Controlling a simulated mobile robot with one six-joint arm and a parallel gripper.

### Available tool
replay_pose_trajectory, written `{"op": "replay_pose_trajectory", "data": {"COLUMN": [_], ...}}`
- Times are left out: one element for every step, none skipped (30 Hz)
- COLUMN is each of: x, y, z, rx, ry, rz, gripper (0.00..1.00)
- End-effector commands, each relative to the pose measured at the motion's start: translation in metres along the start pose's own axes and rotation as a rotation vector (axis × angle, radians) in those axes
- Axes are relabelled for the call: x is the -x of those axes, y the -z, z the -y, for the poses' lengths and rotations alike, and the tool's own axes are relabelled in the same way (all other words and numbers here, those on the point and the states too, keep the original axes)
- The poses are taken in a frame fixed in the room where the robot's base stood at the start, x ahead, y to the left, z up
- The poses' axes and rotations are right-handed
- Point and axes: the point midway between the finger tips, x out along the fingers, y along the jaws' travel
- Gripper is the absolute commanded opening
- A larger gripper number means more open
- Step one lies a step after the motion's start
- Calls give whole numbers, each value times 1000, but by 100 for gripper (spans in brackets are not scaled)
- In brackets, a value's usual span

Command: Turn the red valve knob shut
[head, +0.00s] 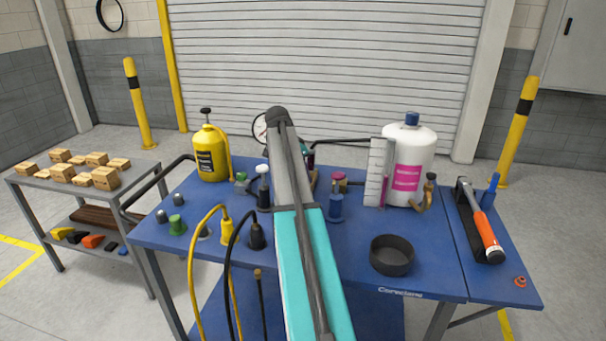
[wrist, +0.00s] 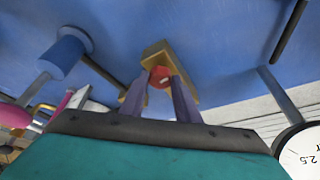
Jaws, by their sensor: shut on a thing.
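The red valve knob (wrist: 159,72) shows in the wrist view, in front of a brass-coloured valve body (wrist: 156,53) on the blue table. My gripper (wrist: 159,82) has its two purple-grey fingers on either side of the knob and is shut on it. The fingers partly cover the knob's sides, and I cannot tell how far it is turned. In the head view my own arm hides the knob and the fingers.
The blue table (head: 350,265) holds a yellow sprayer (head: 210,155), a white bottle (head: 413,160), a black bowl (head: 391,257) and an orange-handled tool (head: 487,232). A round gauge (wrist: 305,153) is near my gripper. Yellow and black hoses rise at the front left.

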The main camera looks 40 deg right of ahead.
Motion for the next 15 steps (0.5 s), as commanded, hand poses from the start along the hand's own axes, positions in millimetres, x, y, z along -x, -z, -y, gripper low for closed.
{"op": "replay_pose_trajectory", "data": {"x": [1, 1, 1, 1, 1, 1, 1, 1, 1, 1, 1, 1, 1, 1, 1], "y": [1, 1, 1, 1, 1, 1, 1, 1, 1, 1, 1, 1, 1, 1, 1], "z": [4, 4, 4, 4, 4, 5, 5, 5, 5, 5, 4, 4, 4, 4, 4], "rx": [-30, -49, -73, -88, -104, -123, -135, -146, -160, -168, -176, -185, -190, -194, -198], "ry": [-10, -17, -26, -33, -39, -47, -51, -56, -61, -65, -68, -72, -74, -76, -77], "rz": [-2, -2, -2, -2, -1, -2, -2, -2, -2, -2, -2, -2, -2, -2, -2], "gripper": [7, 7, 7, 7, 7, 7, 7, 7, 7, 7, 7, 7, 7, 7, 7]}}
